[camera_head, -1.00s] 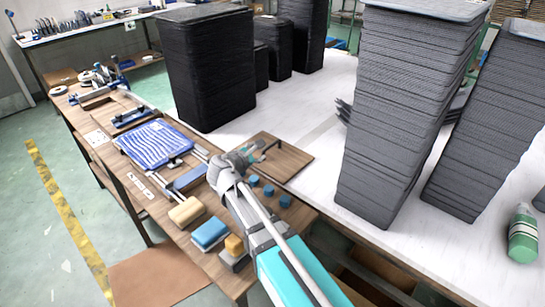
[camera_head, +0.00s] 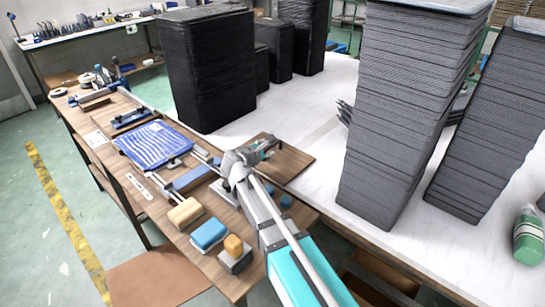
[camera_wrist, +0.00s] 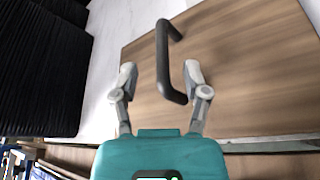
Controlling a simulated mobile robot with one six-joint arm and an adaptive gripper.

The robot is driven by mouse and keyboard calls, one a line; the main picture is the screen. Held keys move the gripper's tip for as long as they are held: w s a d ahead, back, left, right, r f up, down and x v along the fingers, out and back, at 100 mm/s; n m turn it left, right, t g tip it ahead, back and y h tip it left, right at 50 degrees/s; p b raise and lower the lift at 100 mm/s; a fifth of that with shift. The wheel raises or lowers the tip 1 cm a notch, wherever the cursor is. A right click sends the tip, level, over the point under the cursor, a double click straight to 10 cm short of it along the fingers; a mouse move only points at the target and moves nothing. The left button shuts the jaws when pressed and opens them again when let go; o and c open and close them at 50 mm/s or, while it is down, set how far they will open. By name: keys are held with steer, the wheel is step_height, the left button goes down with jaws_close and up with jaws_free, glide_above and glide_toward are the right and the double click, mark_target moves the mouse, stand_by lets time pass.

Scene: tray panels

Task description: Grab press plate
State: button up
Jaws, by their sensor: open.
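The press plate, a flat brown wooden board (camera_head: 293,163) with a dark bar handle, lies at the edge of the white table in the head view. In the wrist view the board (camera_wrist: 250,70) fills much of the picture, and its black handle (camera_wrist: 163,60) rises toward the camera. My gripper (camera_wrist: 160,72) is open, with one finger on each side of the handle's bar. No contact with the bar is visible. In the head view my gripper (camera_head: 262,152) is over the board's left part and hides some of the handle.
Tall grey stacks (camera_head: 405,110) stand to the right, and black stacks (camera_head: 207,70) stand behind. A blue-striped pad (camera_head: 153,145), a tan block (camera_head: 186,213) and a blue sponge-like block (camera_head: 208,235) lie on the wooden bench. The white table between the stacks is partly clear.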

mark_target(272, 145)
steer(key=shift+b+x, duration=0.55)
steer(key=shift+x, duration=1.4)
jaws_close()
